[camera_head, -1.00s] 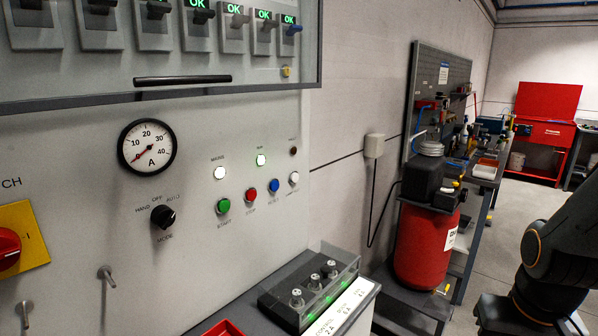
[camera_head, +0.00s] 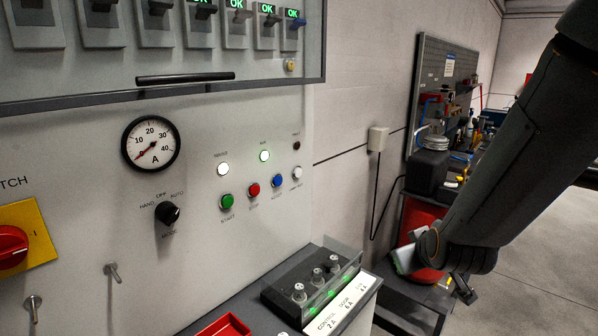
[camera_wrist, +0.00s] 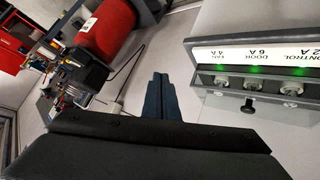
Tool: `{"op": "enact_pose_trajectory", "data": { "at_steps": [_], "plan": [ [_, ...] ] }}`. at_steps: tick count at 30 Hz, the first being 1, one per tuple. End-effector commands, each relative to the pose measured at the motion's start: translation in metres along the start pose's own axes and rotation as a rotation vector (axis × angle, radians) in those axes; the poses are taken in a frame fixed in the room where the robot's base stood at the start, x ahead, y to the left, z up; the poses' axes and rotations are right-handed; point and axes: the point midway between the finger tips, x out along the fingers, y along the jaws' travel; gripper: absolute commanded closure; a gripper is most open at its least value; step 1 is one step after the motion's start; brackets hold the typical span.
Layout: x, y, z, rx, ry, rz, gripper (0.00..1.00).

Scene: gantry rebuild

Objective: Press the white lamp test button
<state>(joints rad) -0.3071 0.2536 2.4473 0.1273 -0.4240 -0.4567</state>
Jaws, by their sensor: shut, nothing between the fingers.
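The white lamp test button (camera_head: 297,173) is on the grey control panel, at the right end of the row with the green, red and blue buttons. Its label is too small to read clearly. My gripper shows in the wrist view (camera_wrist: 162,84) as two dark fingers shut together with nothing between them. In the head view my arm comes down from the upper right, and its end is low, in front of the red compressor, well right of the button and apart from the panel. The button is not visible in the wrist view.
A fuse box (camera_head: 316,285) with green lights stands on the ledge below the buttons; it also shows in the wrist view (camera_wrist: 250,82). A mode knob (camera_head: 167,213) and a red switch (camera_head: 12,246) are further left. A red compressor (camera_wrist: 104,32) stands right of the panel.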

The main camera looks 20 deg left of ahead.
Motion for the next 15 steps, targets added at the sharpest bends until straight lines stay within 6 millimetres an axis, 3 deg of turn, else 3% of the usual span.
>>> {"op": "enact_pose_trajectory", "data": {
  "at_steps": [3, 6, 10, 15],
  "plan": [
    [0.011, -0.03, -0.065, -0.168, 0.22, 0.056, 1.0],
    [0.007, -0.052, -0.113, -0.286, 0.391, 0.129, 1.0],
    [-0.007, -0.078, -0.157, -0.398, 0.563, 0.225, 1.0],
    [-0.024, -0.097, -0.185, -0.474, 0.689, 0.314, 1.0]
  ]
}}
